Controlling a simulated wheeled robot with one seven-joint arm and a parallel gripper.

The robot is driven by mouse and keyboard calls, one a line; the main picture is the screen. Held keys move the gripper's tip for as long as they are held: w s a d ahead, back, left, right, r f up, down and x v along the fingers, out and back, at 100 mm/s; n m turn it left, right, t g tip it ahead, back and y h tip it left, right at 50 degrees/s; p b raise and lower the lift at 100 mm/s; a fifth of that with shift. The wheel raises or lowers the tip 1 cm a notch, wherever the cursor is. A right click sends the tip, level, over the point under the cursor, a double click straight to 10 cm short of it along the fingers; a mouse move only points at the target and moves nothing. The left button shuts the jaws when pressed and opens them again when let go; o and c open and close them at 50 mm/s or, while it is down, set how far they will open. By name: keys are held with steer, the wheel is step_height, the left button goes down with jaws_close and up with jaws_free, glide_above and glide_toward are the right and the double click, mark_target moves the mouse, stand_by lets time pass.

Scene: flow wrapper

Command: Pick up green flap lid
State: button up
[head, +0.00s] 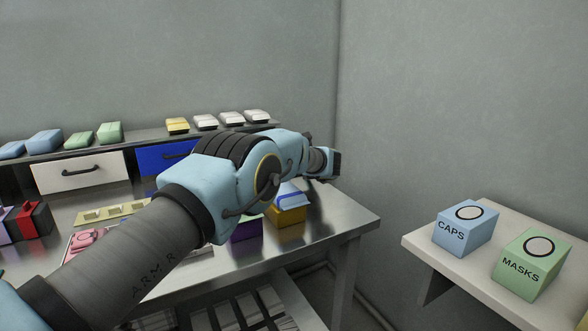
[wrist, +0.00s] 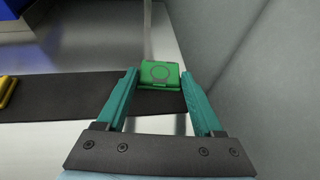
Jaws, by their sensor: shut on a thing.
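The green flap lid (wrist: 160,72) is a small green block with a faint circle on its face. In the wrist view it sits between the tips of my two teal fingers. My gripper (wrist: 158,78) is shut on it. In the head view my arm reaches to the right over the steel table, and my gripper's fingers and the lid cannot be made out. Whether the lid touches the dark strip (wrist: 60,98) behind it in the wrist view, I cannot tell.
A yellow box with a blue top (head: 290,203) stands near the steel table's (head: 335,222) right end. Packs, including a yellow one (head: 177,125), line the back shelf. The CAPS (head: 452,238) and MASKS (head: 521,270) boxes stand on a side table. Walls are close behind and right.

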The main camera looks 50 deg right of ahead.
steer(key=c, duration=0.4)
steer(key=shift+r, duration=0.1)
steer(key=shift+c, duration=0.2)
